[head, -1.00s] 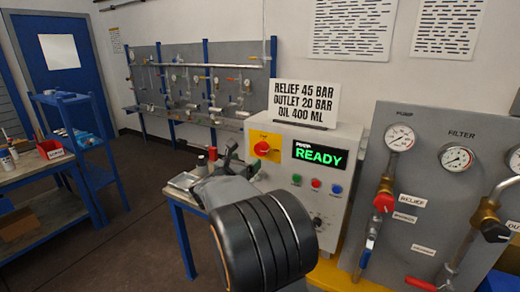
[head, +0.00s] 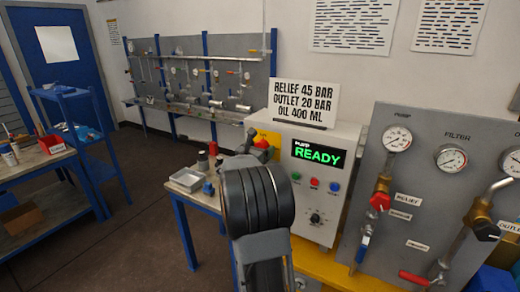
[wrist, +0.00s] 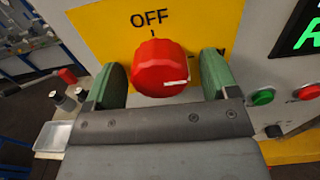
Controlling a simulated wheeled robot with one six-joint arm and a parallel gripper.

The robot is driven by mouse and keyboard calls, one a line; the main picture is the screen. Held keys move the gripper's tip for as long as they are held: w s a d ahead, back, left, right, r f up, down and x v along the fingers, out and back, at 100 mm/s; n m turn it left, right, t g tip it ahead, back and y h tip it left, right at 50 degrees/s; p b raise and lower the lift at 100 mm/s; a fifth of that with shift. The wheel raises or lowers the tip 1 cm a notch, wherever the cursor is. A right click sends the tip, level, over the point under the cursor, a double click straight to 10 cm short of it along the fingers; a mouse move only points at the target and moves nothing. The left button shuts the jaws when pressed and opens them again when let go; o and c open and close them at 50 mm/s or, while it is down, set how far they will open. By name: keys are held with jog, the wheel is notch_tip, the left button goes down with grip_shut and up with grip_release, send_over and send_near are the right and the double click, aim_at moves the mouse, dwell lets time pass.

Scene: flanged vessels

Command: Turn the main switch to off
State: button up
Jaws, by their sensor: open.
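The main switch is a red knob (wrist: 158,66) on a yellow plate (wrist: 95,22) marked OFF above the knob. In the wrist view its white pointer line points to the right, not up at OFF. My gripper (wrist: 163,77) is open, with one green-padded finger on each side of the knob. Gaps show between pads and knob, so it is not clamped.
The pump box shows a green READY display (head: 318,154), several small buttons and a black dial (head: 315,218). A sign (head: 303,102) stands on top. A gauge panel (head: 408,180) with valves is to the right. A tray (head: 187,180) and small bottles sit on the bench at left.

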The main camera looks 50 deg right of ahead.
jog(key=shift+c, duration=0.2)
jog(key=c, duration=0.9)
jog(key=shift+f+n+b, duration=0.1)
jog(key=shift+n+b, duration=0.2)
jog(key=shift+b, duration=0.2)
jog(key=shift+n+b, duration=1.05)
jog(key=shift+n, duration=0.05)
jog(key=n+b, duration=0.1)
jog(key=n, duration=0.4)
jog(key=shift+n+b, duration=0.3)
jog(key=shift+b, duration=0.1)
jog(key=n, duration=0.4)
jog(key=shift+r+n, duration=0.2)
jog(key=shift+n, duration=0.1)
jog(key=n+p, duration=0.1)
jog(key=n, duration=0.3)
jog(key=shift+n+p, duration=0.3)
jog(key=shift+p, duration=0.05)
jog(key=shift+n, duration=0.3)
